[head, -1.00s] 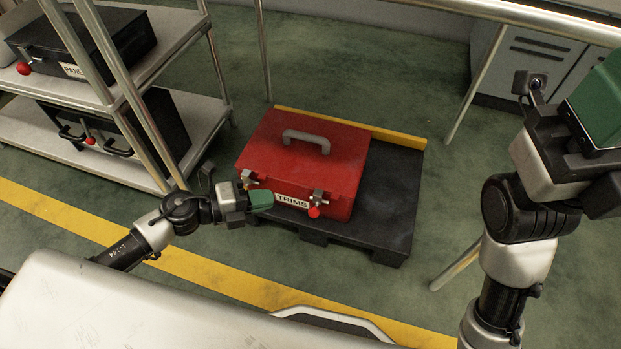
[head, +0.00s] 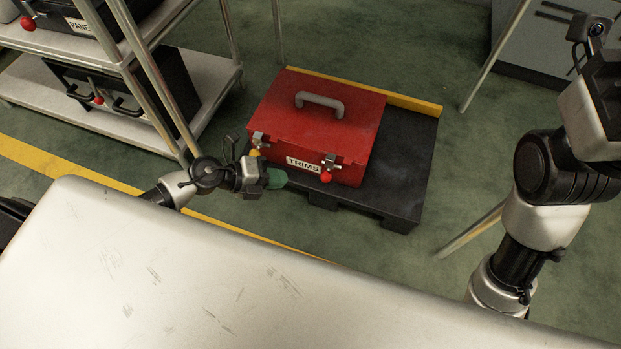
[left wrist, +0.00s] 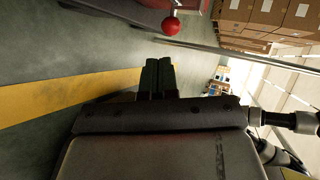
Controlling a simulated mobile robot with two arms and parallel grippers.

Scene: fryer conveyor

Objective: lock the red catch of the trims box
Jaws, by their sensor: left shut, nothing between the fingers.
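The red trims box (head: 345,158) has a grey handle and a TRIMS label and sits closed-looking on a black pallet (head: 405,165). The red catch (head: 326,176) is at the right of its front face, with its red knob low; I cannot tell whether it is locked. A second catch with a yellow knob (head: 254,153) is at the left. My left gripper (head: 277,178) has green fingers, is shut and empty, and is in front of the box, left of the red knob. In the left wrist view the red knob (left wrist: 170,25) is beyond the fingertips (left wrist: 158,62), apart from them.
A metal shelf (head: 60,85) with black cases stands at the left. A yellow strip (head: 400,102) edges the pallet's back. A slanting metal post (head: 470,230) stands right of the pallet. My right arm is at the right edge, its fingers out of frame.

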